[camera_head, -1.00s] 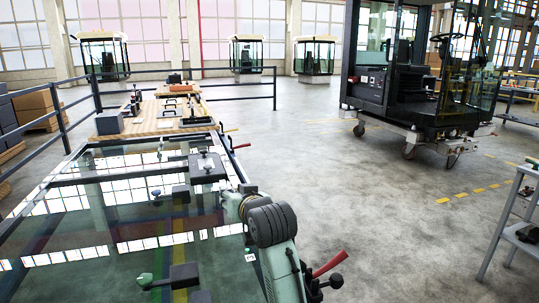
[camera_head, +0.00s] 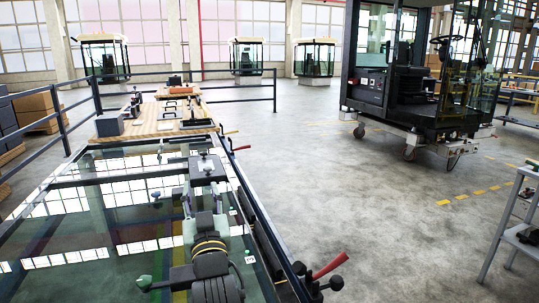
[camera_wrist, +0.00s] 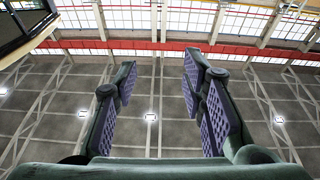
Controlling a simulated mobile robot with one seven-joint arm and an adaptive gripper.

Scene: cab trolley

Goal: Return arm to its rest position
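My arm (camera_head: 210,252) shows in the head view at the bottom middle, folded low over the glass-topped trolley. Its dark joint covers face the camera, with yellowish rings between them. In the wrist view my gripper (camera_wrist: 160,85) is open. Its two dark green fingers with purple ribbed pads stand wide apart with nothing between them. They point up toward the roof and high windows. In the head view the fingers are hard to tell from the dark fittings behind the arm.
The glass panel (camera_head: 70,240) fills the lower left, with a red-handled lever (camera_head: 330,266) at its right edge. A wooden bench top (camera_head: 165,126) with tools lies beyond. A dark cab (camera_head: 400,85) stands at the right rear. The grey floor (camera_head: 340,190) between is clear.

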